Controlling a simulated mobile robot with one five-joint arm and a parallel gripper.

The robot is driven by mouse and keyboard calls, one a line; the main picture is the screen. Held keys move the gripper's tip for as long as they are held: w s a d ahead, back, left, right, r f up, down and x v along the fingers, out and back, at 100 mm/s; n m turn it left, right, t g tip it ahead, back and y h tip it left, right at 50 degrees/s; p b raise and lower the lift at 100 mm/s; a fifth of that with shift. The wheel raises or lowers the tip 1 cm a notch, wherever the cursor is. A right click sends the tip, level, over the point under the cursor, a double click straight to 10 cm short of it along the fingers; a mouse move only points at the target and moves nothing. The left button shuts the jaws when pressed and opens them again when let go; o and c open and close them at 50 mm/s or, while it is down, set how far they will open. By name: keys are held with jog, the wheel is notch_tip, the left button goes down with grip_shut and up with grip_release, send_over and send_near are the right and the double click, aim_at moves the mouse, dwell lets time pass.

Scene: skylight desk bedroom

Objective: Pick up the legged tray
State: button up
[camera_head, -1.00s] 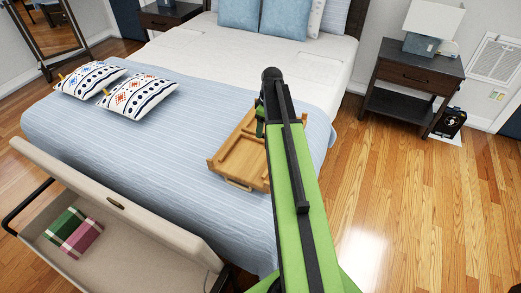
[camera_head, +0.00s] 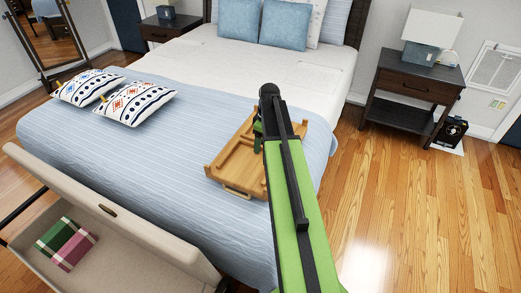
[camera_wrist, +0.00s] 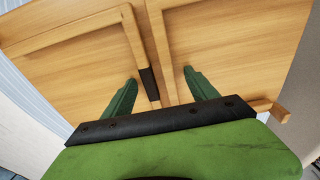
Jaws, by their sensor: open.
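The legged tray (camera_head: 238,160) is light wood and lies on the blue blanket near the bed's right side. My arm hides part of its right side in the head view. In the wrist view its wooden panels (camera_wrist: 75,65) fill most of the picture, with a raised strip and a dark piece (camera_wrist: 148,84) on it at the middle. My gripper (camera_wrist: 160,85) is open over the tray, with its two green fingers on either side of the strip. I cannot tell whether the fingers touch the tray. In the head view my gripper (camera_head: 258,136) is mostly hidden by my arm.
The bed (camera_head: 150,175) has two patterned pillows (camera_head: 137,104) at left. An open storage bench (camera_head: 100,215) with a folded plaid cloth (camera_head: 67,243) stands at the bed's foot. A nightstand (camera_head: 412,85) with a lamp stands at right. The wooden floor (camera_head: 400,200) at right is clear.

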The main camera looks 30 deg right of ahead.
grip_shut()
dwell(0.5)
jog(key=shift+r+p, duration=0.4)
jog(key=shift+p, duration=0.1)
jog(key=r+p, duration=0.4)
jog(key=shift+s+r, duration=0.15)
jog(key=shift+s, duration=0.15)
jog(key=s+d+r+p, duration=0.1)
jog(key=s+r+p, duration=0.5)
jog(key=s, duration=0.5)
jog(key=shift+d, duration=0.4)
